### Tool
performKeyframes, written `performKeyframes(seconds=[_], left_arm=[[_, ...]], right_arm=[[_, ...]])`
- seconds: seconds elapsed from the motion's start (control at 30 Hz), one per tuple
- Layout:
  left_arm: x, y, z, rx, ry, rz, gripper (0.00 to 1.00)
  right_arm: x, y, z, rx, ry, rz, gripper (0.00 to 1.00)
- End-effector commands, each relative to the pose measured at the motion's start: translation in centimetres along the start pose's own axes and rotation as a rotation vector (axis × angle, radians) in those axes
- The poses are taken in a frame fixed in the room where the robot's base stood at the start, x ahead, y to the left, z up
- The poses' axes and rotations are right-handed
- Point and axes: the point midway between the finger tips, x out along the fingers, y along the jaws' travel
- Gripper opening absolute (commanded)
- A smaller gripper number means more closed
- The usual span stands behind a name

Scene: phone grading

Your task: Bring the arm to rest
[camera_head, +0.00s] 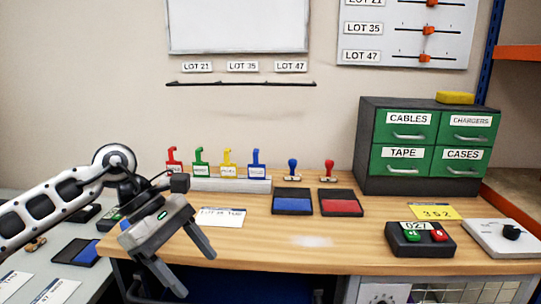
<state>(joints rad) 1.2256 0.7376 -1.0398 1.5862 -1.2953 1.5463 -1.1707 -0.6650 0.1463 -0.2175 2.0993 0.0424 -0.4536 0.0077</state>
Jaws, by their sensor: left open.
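My left gripper (183,268) comes in from the left on my left arm (60,199). It hangs over the left front edge of the wooden table (270,247), its two fingers spread apart and pointing down to the right. Nothing is between the fingers. My right gripper is not in view.
The table holds a blue ink pad (292,202), a red ink pad (341,202), stamps, a white lot card (221,217), a black counter box (420,239) and a drawer cabinet (428,147). A grey side table (25,268) with phones stands left. The table's front middle is clear.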

Motion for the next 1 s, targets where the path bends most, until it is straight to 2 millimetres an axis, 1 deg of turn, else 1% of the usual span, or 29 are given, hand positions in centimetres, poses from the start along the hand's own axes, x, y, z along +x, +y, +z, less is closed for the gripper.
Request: performKeyframes(seconds=[0.03, 0.07, 0.1, 0.17, 0.2, 0.27, 0.3, 0.37, 0.4, 0.47, 0.5, 0.53, 0.57, 0.6, 0.63, 0.67, 0.7, 0.73, 0.77, 0.8, 0.87, 0.9, 1.0], left_arm=[[2.6, -0.3, 1.9, -0.042, -0.123, -0.006, 0.65], [4.0, -0.3, 3.3, -0.079, -0.210, -0.004, 0.65], [5.5, -0.4, 5.2, -0.142, -0.336, -0.001, 0.65], [7.3, -0.6, 8.2, -0.265, -0.541, -0.007, 0.65], [8.0, -0.6, 10.0, -0.361, -0.678, -0.014, 0.65], [8.4, -0.5, 12.1, -0.522, -0.879, -0.031, 0.65], [8.4, -0.3, 12.9, -0.643, -1.010, -0.049, 0.65], [8.1, 0.2, 13.6, -0.835, -1.203, -0.081, 0.65], [7.9, 0.5, 13.4, -0.973, -1.326, -0.107, 0.65], [7.7, 1.0, 12.4, -1.191, -1.505, -0.150, 0.65], [7.7, 1.2, 11.2, -1.345, -1.620, -0.182, 0.65], [7.9, 1.3, 10.1, -1.463, -1.703, -0.207, 0.65], [8.1, 1.2, 8.8, -1.584, -1.783, -0.234, 0.65], [8.7, 1.0, 6.8, -1.747, -1.887, -0.270, 0.65], [9.3, 0.6, 5.2, -1.873, -1.963, -0.299, 0.65], [10.1, 0.1, 3.4, -2.002, -2.036, -0.326, 0.65], [11.3, -1.0, 1.1, -2.176, -2.129, -0.363, 0.65], [12.4, -2.0, -0.6, 2.209, 2.103, 0.374, 0.65], [13.6, -3.2, -2.2, 2.135, 1.980, 0.366, 0.65], [15.1, -4.9, -4.1, 2.040, 1.834, 0.355, 0.65], [17.3, -7.6, -6.4, 1.909, 1.648, 0.334, 0.65], [18.6, -9.3, -7.5, 1.831, 1.544, 0.320, 0.65], [21.2, -13.3, -9.3, 1.670, 1.344, 0.289, 0.65]], right_arm=[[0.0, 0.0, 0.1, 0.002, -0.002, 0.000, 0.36], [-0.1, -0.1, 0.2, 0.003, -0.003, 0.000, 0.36], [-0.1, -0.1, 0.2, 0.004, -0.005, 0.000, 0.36], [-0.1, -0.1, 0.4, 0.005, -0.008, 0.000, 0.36], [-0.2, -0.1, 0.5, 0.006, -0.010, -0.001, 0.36], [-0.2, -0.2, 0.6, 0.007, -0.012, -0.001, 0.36], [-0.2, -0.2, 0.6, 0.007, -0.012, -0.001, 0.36], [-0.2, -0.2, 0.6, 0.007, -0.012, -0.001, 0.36], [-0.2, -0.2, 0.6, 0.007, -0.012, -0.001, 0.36], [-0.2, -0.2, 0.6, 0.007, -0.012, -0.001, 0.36], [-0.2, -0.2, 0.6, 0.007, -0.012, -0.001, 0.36], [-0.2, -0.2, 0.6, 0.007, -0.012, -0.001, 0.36], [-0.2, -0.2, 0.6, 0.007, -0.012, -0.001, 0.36], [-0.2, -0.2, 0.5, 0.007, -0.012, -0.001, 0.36], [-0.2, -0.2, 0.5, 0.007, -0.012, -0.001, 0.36], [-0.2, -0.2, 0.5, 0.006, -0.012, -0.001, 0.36], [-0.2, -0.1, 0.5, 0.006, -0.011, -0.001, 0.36], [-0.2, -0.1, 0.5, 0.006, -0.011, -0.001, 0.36], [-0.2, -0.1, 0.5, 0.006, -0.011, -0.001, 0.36], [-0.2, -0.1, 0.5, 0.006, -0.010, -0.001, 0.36], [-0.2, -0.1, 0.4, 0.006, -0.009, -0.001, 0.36], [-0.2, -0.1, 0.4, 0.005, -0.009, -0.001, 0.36], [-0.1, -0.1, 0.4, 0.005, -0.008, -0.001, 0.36]])
